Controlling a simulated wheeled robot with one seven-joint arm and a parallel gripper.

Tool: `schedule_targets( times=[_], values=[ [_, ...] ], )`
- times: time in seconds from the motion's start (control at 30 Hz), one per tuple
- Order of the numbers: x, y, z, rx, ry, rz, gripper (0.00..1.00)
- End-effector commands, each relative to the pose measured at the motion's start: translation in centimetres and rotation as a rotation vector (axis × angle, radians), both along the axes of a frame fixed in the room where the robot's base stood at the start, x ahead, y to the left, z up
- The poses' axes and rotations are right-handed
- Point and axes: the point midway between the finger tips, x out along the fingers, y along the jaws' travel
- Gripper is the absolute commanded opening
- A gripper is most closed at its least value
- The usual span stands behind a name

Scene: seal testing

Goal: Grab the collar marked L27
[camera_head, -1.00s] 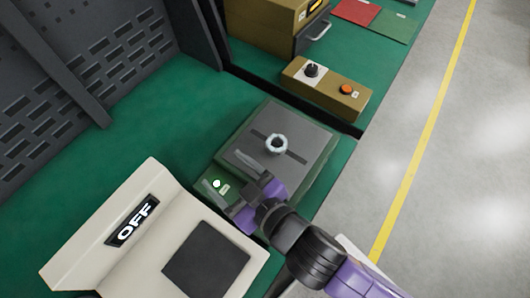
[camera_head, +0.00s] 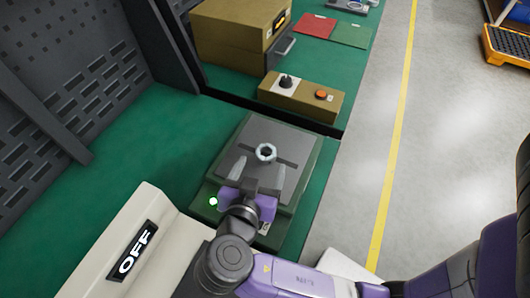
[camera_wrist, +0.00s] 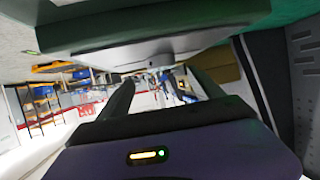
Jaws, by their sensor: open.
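A small pale grey ring, the collar (camera_head: 266,152), lies on the dark grey top plate (camera_head: 289,138) of a squat green device (camera_head: 312,185). No L27 mark can be read on it. My gripper (camera_head: 258,173) is open and empty over the near part of the plate. Its two fingers point towards the collar, which lies just beyond their tips; their height above the plate is hard to judge.
A beige unit marked OFF (camera_head: 135,252) stands at the near left. A tan control box (camera_head: 300,97) with a black knob and orange button sits behind the device. A larger tan box (camera_head: 235,35) stands farther back. A dark slotted panel (camera_head: 75,70) borders the left.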

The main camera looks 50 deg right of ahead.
Motion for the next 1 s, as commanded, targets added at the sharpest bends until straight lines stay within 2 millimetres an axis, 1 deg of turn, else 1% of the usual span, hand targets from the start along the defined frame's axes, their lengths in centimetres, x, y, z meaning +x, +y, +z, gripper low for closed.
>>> schedule_targets(
  times=[0.17,0.43,0.53,0.73,0.77,0.8,0.97,1.0],
  values=[
    [0.7,-1.5,-0.7,0.000,0.002,-0.001,0.75],
    [2.2,-4.4,-2.3,0.000,0.002,0.002,0.75],
    [2.3,-4.8,-2.5,0.001,0.002,0.002,0.75],
    [2.4,-4.9,-2.6,0.001,0.001,0.004,0.75],
    [2.4,-4.9,-2.6,0.001,0.001,0.004,0.73],
    [2.4,-4.9,-2.6,0.001,0.001,0.004,0.66],
    [2.4,-4.8,-2.6,0.000,0.002,0.004,0.34],
    [2.4,-4.8,-2.6,0.000,0.002,0.004,0.26]
  ],
)
